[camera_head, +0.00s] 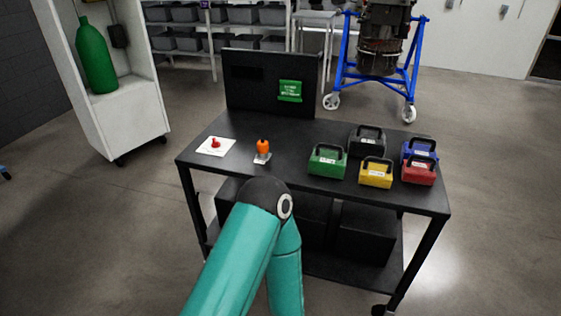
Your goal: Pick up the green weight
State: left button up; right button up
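The green weight (327,161) is a block with a dark handle on top and a white label. It stands upright on the black table (225,165), at the left end of a group of weights. Nothing touches it from above. One of my teal arms shows at the bottom middle, with its dark elbow joint in front of the table's front edge. The gripper of that arm is not visible, and my other gripper is not in view either.
Close by stand a yellow weight (376,174), a black one (365,139), a red one (418,172) and a blue one (420,149). An orange object (263,147) and a white card with a red item (216,146) are left. A panel (255,95) rises behind.

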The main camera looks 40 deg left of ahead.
aim_at(327, 163)
jog(key=u, duration=0.45)
jog(key=i, duration=1)
jog(key=z, duration=0.05)
